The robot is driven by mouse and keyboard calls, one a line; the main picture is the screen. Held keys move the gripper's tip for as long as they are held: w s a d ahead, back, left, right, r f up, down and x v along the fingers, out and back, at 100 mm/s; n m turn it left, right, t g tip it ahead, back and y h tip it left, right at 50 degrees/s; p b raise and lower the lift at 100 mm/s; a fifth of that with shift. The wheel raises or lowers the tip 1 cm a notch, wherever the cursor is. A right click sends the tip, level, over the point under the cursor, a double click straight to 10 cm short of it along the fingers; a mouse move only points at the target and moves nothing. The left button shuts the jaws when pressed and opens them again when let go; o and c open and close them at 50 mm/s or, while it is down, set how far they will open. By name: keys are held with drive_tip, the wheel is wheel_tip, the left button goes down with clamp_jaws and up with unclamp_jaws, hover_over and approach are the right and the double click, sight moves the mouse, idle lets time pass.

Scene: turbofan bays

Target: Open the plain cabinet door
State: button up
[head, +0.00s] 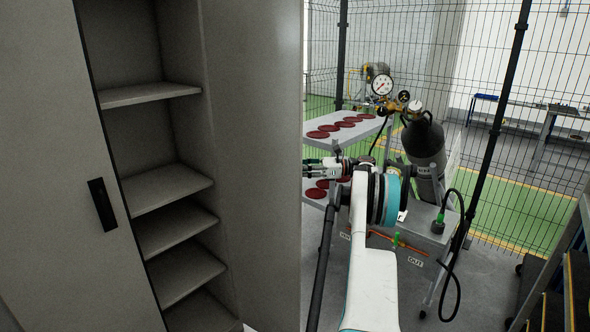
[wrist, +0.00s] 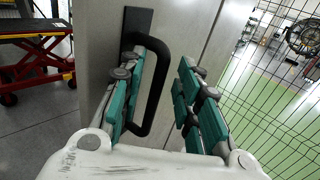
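The plain grey cabinet (head: 203,60) fills the left of the head view. Its right door (head: 255,150) stands swung out, and the shelves (head: 172,188) inside show. Its left door (head: 45,170) is shut, with a black handle (head: 101,204). My gripper (head: 312,168) is just beyond the open door's right edge. In the wrist view, my gripper (wrist: 165,66) has its green-padded fingers apart. A black loop handle (wrist: 160,85) on a grey panel has its bar between them. The left finger overlaps the loop; contact is unclear.
Behind the arm stand a cart (head: 350,128) with dark red discs and a grey gas cylinder (head: 424,145) with gauges. A wire fence (head: 520,150) runs along the right. A red lift table (wrist: 35,60) stands left in the wrist view, with bare floor before it.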

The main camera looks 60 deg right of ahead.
drive_tip(key=v, duration=1)
drive_tip(key=shift+s, duration=0.15)
